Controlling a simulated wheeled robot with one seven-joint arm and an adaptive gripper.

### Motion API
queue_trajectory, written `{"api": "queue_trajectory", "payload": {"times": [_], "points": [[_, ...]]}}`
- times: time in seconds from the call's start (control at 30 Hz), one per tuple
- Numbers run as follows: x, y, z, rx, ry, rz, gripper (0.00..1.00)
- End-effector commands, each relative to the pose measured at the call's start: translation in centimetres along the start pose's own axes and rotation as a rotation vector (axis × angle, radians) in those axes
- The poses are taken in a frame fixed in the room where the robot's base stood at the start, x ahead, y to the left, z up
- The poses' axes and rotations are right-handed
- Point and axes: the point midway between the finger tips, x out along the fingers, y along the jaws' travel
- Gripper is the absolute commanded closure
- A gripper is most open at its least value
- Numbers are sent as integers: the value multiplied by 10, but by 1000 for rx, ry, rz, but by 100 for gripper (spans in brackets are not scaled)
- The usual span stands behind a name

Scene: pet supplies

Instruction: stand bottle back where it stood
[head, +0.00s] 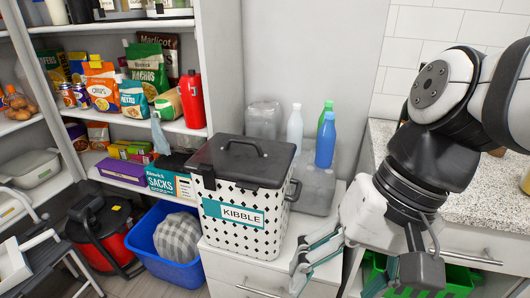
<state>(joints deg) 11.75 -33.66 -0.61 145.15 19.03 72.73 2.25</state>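A blue bottle (326,142) stands upright on the white cabinet top behind the kibble bin. A white bottle (295,128) and a green-capped bottle (327,112) stand close to it, the green one partly hidden behind the blue. A red bottle (192,100) stands on the shelf at left. I cannot tell which bottle the task means. My gripper (362,272) is low at the right, in front of the cabinet and counter. Its fingers look spread apart, with no bottle seen between them.
A lidded kibble bin (243,212) fills much of the cabinet top (308,224), left of my gripper. A clear container (263,120) stands behind it. A speckled counter (485,200) lies right. A blue tub (165,268) and red-and-black vacuum (102,235) stand on the floor.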

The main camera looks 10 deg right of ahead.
Motion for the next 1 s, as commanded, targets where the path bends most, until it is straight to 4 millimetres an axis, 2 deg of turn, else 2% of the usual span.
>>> {"api": "queue_trajectory", "payload": {"times": [0.1, 0.3, 0.97, 1.0], "points": [[-7, 24, 9, -214, 88, 163, 27], [-17, 44, 8, -366, 162, 294, 27], [-18, 45, 8, -372, 165, 304, 27], [-24, 44, 9, -373, 169, 303, 27]]}}
